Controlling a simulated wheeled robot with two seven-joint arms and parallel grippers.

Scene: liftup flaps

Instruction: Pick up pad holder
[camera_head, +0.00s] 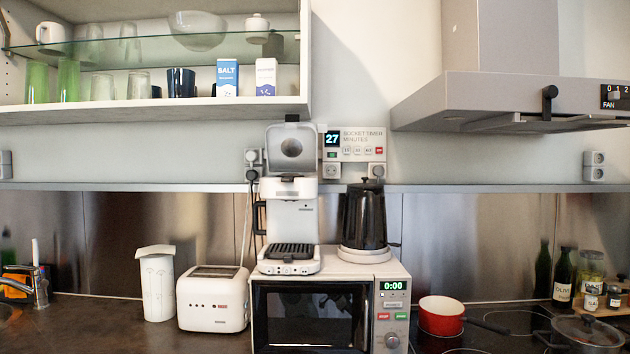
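A white coffee machine (291,215) stands on top of the microwave, on its left side. Its lid (290,150) is raised, showing a grey inner face with a round disc. The pad holder cannot be made out for certain; a small dark part (291,179) shows at the top of the machine body, below the raised lid. A black ribbed drip grid (290,250) is at the machine's foot. Neither of my grippers is in view.
A black kettle (364,217) stands right of the coffee machine on the microwave (260,315). A toaster (213,298) and white canister (157,285) stand left. An open wall cabinet (150,107) hangs above left, a range hood (500,95) above right. A red pan (441,315) is on the hob.

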